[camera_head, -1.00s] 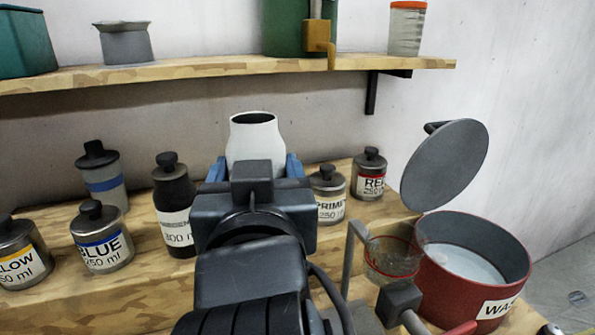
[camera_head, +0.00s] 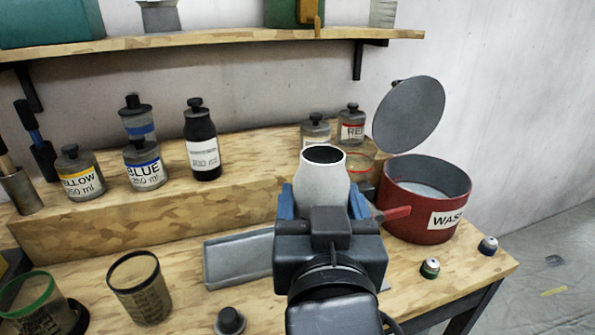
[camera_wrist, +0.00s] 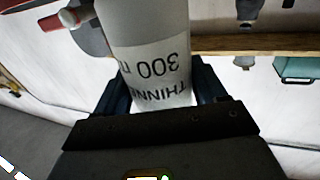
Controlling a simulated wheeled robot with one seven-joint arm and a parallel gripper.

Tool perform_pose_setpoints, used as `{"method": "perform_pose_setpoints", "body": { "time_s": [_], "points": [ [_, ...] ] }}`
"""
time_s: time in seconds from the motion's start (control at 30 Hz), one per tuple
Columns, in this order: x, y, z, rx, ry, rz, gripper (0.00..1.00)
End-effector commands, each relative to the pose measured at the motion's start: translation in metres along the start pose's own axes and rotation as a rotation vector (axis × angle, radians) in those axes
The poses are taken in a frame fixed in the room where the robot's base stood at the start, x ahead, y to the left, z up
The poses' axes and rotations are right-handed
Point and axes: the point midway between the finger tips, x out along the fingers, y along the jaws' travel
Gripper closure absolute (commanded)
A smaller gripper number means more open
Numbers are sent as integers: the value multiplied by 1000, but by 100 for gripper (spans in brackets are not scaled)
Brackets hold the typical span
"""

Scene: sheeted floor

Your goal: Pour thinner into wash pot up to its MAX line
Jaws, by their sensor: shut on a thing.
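My gripper (camera_head: 322,200) is shut on the thinner bottle (camera_head: 322,178), a pale, open-necked bottle held upright. Its label, reading "THINN…" and "300", shows upside down in the wrist view (camera_wrist: 155,65). The wash pot (camera_head: 418,218) is red with a white "WAS…" label and stands just right of the bottle. Its round grey lid (camera_head: 408,114) is raised open at the back. Pale liquid shows inside the pot. I cannot make out a MAX line.
Several capped bottles stand on the raised wooden step, including a blue-labelled one (camera_head: 145,165) and a black one (camera_head: 202,145). A red-rimmed clear cup (camera_head: 360,163) is partly hidden behind the bottle. A grey tray (camera_head: 238,260) and small caps lie on the bench.

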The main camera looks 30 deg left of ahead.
Motion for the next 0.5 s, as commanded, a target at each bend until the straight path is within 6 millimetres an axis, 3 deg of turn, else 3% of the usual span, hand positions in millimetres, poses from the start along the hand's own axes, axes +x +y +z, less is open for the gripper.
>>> {"method": "perform_pose_setpoints", "body": {
  "time_s": [0.27,0.5],
  "points": [
    [-19,67,59,-5,-4,106,79],
    [-48,158,136,-10,0,248,79]
  ]
}}
